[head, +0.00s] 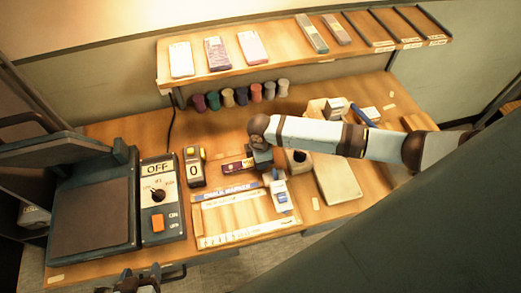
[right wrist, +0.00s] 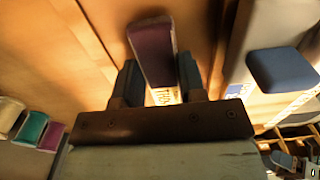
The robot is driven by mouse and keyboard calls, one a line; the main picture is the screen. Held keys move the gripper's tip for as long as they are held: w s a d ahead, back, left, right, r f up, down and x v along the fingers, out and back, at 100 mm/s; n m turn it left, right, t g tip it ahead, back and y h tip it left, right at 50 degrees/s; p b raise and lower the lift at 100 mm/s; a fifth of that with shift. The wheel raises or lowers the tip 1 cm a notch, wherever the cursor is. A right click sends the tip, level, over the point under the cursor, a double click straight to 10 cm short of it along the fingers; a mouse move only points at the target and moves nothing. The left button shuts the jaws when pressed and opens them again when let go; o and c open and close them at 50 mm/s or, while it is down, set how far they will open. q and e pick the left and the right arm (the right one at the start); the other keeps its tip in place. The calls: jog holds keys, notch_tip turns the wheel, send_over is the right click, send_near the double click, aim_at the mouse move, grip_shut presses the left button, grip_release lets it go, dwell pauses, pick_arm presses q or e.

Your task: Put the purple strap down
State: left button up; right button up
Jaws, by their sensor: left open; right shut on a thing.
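The purple strap (right wrist: 152,55) is between the two fingers of my right gripper (right wrist: 160,88) in the right wrist view. A pale lettered label shows at its near end. In the head view the dark purple strap (head: 237,166) points left from my right gripper, over or on the wooden table (head: 225,135); I cannot tell whether it touches the wood. The right fingertips are partly hidden by the wrist and arm in the head view. My left gripper (head: 138,279) is open at the bottom left edge, away from the strap.
A framed board (head: 235,215) and a white device with a blue part (head: 281,195) lie just in front. A yellow-black counter (head: 194,167) and a switch box (head: 160,200) stand left. Several coloured spools (head: 242,96) stand behind. A shelf (head: 285,50) runs along the back.

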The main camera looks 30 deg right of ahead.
jog(key=shift+f, duration=0.4)
jog(key=shift+f, duration=0.15)
jog(key=o, duration=0.9)
jog(key=shift+o, duration=0.2)
notch_tip(320, 180, up, 12)
